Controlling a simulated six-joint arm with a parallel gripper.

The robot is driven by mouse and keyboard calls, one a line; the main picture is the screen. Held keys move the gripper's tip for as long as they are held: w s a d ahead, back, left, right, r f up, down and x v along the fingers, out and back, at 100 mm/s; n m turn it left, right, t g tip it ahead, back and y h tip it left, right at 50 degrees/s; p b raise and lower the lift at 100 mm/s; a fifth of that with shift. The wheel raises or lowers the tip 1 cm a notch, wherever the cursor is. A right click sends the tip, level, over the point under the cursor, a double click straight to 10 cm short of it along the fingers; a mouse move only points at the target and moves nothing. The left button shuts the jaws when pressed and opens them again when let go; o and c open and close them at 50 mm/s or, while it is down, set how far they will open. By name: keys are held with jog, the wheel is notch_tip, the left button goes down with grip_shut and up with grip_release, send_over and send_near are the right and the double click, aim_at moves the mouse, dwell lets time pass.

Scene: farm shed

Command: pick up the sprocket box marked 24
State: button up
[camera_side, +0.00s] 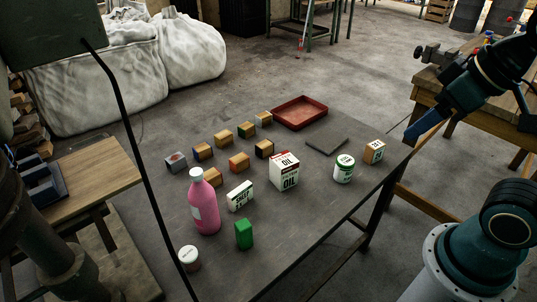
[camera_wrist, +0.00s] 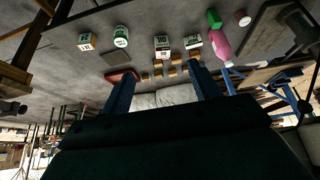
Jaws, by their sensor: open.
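A small tan box (camera_side: 374,151) with a white label stands at the right end of the grey table; the label carries a number that looks like 24 but is too small to read surely. It also shows at the upper left of the wrist view (camera_wrist: 86,41). My gripper (camera_side: 411,134) is up and to the right of this box in the side view, apart from it. In the wrist view the two blue fingers of my gripper (camera_wrist: 162,74) are spread wide with nothing held between them.
A white and green tin (camera_side: 344,169) stands just left of the box. An oil carton (camera_side: 284,173), pink bottle (camera_side: 204,205), green block (camera_side: 244,234) and several small tan boxes (camera_side: 239,162) stand farther left. A dark flat slab (camera_side: 327,145) and red tray (camera_side: 301,112) lie behind.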

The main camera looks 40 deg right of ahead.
jog(key=w+d+r+m+g, duration=0.1)
jog(key=w+d+m, duration=0.2)
jog(key=w, duration=0.3)
jog(key=w+d+r+m+g, duration=0.1)
jog(key=w+d+m, duration=0.2)
jog(key=w, duration=0.4)
jog(key=m+g+y, duration=0.3)
jog(key=m+y, duration=0.2)
jog(key=m, duration=0.9)
send_over(378, 143)
jog(key=d, duration=0.4)
notch_tip(378, 143, down, 28)
jog(key=shift+s+a, duration=0.15)
jog(key=shift+s, duration=0.25)
jog(key=shift+f, duration=0.1)
jog(key=shift+h, duration=0.3)
jog(key=shift+x, duration=4.25)
